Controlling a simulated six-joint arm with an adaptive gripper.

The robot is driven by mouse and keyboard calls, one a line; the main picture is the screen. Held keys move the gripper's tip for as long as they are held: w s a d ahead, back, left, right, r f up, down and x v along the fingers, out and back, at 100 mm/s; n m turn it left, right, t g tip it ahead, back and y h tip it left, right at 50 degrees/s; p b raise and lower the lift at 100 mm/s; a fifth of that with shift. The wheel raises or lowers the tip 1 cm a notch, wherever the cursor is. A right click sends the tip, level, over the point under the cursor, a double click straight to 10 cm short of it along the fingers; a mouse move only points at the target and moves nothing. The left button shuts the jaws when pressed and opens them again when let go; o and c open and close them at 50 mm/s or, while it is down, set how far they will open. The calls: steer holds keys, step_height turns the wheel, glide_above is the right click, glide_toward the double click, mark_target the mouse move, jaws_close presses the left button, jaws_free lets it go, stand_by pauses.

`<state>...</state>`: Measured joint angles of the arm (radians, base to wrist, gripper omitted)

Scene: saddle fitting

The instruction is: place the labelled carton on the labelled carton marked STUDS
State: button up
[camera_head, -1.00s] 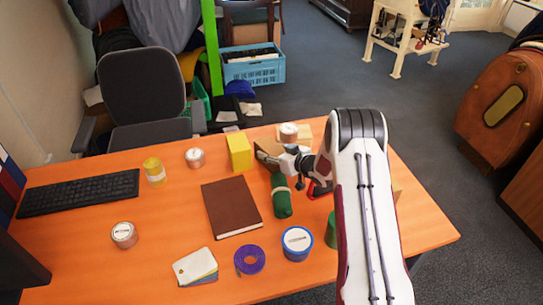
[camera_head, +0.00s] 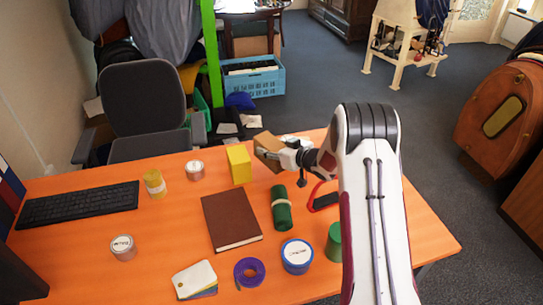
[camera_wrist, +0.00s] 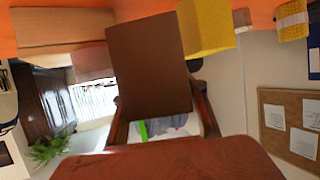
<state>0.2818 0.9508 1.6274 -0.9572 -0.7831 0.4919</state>
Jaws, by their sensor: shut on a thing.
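A brown carton (camera_head: 268,145) is held in my gripper (camera_head: 284,154) at the far right part of the desk, in the head view. It appears to be just above the desk, beside the yellow box. Its plain brown face (camera_wrist: 150,65) fills the middle of the wrist view; no label shows on it. A tan carton (camera_wrist: 60,25) lies on the desk at upper left of the wrist view, with a pinkish can (camera_wrist: 92,60) against or on it. In the head view my gripper and the held carton hide that spot. I cannot read STUDS on any carton.
A yellow box (camera_head: 239,164) stands left of the held carton; it also shows in the wrist view (camera_wrist: 205,25).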

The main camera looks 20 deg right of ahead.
mark_target(262, 135)
steer(key=shift+r, duration=1.35)
steer(key=shift+r, duration=0.8)
step_height(262, 135, up, 12)
steer(key=s+d+m+t+h, duration=0.1)
steer(key=s+d+m+h, duration=0.15)
steer(key=s+d, duration=1.15)
steer(key=s+d+m+h, duration=0.25)
steer(key=s+d, duration=0.75)
steer(key=d, duration=0.7)
steer(key=shift+n, duration=0.3)
steer(key=shift+w+f, duration=0.1)
steer(key=shift+f, duration=2.35)
steer(key=shift+f, duration=0.1)
